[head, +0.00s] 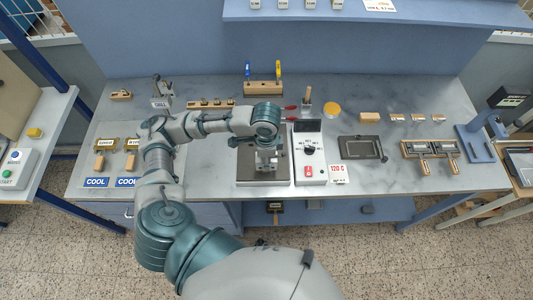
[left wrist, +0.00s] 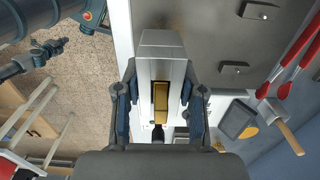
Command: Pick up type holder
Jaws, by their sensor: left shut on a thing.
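My left gripper (head: 267,152) is over the dark square plate (head: 247,176) at the middle of the bench, fingers pointing down. In the left wrist view the left gripper (left wrist: 159,75) is shut on a silver metal block, which appears to be the type holder (left wrist: 162,45), with a finger on each side. A brass strip (left wrist: 160,98) lies in its slot. I cannot tell whether the block touches the plate. Two brass-topped pieces with wooden handles (head: 100,160) stand at the left behind COOL labels. My right gripper is not in view.
A white control box (head: 309,168) with a dial stands just right of the plate. A dark tray (head: 361,150), a brass-fitted rack (head: 430,148) and a blue press-like stand (head: 476,141) are farther right. A tool block (head: 263,88) stands behind.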

